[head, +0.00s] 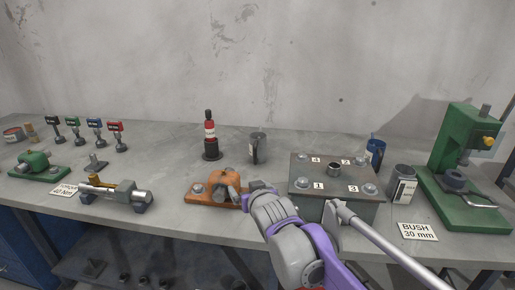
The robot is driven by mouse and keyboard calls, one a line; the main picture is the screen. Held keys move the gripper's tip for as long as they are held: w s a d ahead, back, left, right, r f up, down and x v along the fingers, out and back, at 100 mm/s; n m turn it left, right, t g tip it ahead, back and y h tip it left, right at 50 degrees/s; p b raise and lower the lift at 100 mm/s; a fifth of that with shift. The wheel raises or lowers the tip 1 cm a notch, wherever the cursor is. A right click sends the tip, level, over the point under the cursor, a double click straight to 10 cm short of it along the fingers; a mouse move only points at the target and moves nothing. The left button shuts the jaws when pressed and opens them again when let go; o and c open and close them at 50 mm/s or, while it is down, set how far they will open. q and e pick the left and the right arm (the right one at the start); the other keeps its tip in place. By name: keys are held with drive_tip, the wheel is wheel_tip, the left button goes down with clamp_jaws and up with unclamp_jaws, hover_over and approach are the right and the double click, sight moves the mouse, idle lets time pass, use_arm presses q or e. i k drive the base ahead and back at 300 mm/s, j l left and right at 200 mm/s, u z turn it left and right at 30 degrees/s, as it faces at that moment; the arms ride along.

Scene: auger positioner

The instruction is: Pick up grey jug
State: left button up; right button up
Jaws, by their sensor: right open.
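The grey jug (258,146) stands upright on the grey workbench (300,143), towards the back and near the middle, with a dark handle or strip on its front. My right gripper (234,190) is open, low over the bench at the orange device, nearer to me than the jug and a little to its left. It is apart from the jug. Its fingers are small and partly blend with the orange device, so I cannot tell whether they touch it. My left gripper is not in view.
The orange device (208,184) is in front of the jug. Right are a numbered metal block (310,168), a blue mug (376,148), a grey can (402,180) and a green press (460,150). The bench just around the jug is clear.

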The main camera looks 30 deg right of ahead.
sight(258, 139)
drive_tip(key=i+l, duration=0.8)
drive_tip(key=l, duration=0.1)
